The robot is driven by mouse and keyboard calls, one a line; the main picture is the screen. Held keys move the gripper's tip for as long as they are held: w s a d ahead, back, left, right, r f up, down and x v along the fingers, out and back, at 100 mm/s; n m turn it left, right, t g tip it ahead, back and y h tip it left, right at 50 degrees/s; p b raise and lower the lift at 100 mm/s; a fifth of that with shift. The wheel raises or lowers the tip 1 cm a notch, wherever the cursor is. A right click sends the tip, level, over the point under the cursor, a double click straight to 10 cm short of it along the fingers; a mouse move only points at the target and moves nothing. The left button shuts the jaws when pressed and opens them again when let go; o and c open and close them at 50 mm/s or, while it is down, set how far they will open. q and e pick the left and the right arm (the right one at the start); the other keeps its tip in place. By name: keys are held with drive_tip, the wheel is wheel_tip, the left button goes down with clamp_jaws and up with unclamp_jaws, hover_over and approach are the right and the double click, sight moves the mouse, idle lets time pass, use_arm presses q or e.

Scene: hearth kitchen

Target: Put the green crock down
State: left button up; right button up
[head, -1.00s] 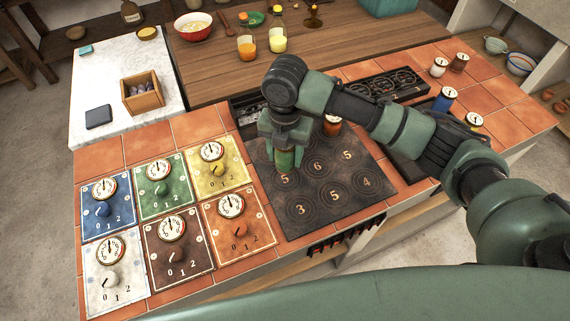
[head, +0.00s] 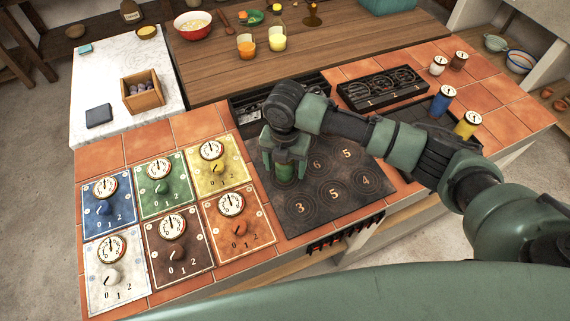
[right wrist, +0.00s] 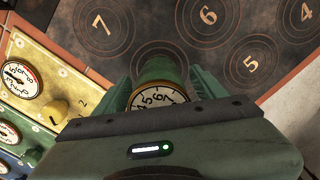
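The green crock (head: 285,172) is upright at the left part of the dark numbered hob (head: 330,210), on or just above one of its rings. My right gripper (head: 285,168) is over it from above, with one finger on each side. The fingers look spread wider than the crock. In the right wrist view the crock's round dial lid (right wrist: 157,97) shows between the fingers, close to both, with a ring around its base. The number of that ring is hidden. My left gripper is not in view.
Control panels with dials and knobs (head: 160,188) lie left of the hob. Blue (head: 441,101) and yellow (head: 467,125) crocks stand at the right, with white (head: 438,66) and brown (head: 460,60) ones behind. A dark numbered rack (head: 382,88) lies behind the hob. The front rings are clear.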

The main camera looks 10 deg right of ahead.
wheel_tip(320, 180, up, 12)
drive_tip(key=shift+r+b, duration=0.15)
drive_tip(key=shift+b, duration=0.8)
drive_tip(key=shift+a, duration=0.1)
